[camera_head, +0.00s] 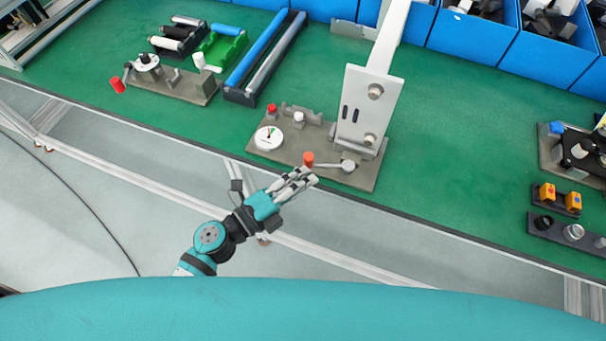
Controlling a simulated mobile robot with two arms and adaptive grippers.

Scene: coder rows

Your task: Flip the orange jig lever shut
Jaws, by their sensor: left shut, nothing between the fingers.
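The jig (285,151) is a grey-brown base plate on the green bench, with a white upright block at its right side. Its lever has an orange knob (308,158) at the front edge of the plate, beside a silver round pivot (348,166). My left gripper (308,177) reaches in from the lower left, shut and empty. Its fingertips are just below the orange knob in the picture; I cannot tell whether they touch it. My right gripper is out of view.
A white dial gauge (268,138) and a red knob (271,108) are on the jig's left side. Another fixture with a red handle (118,86) stands at the left. Blue bins (470,39) line the back.

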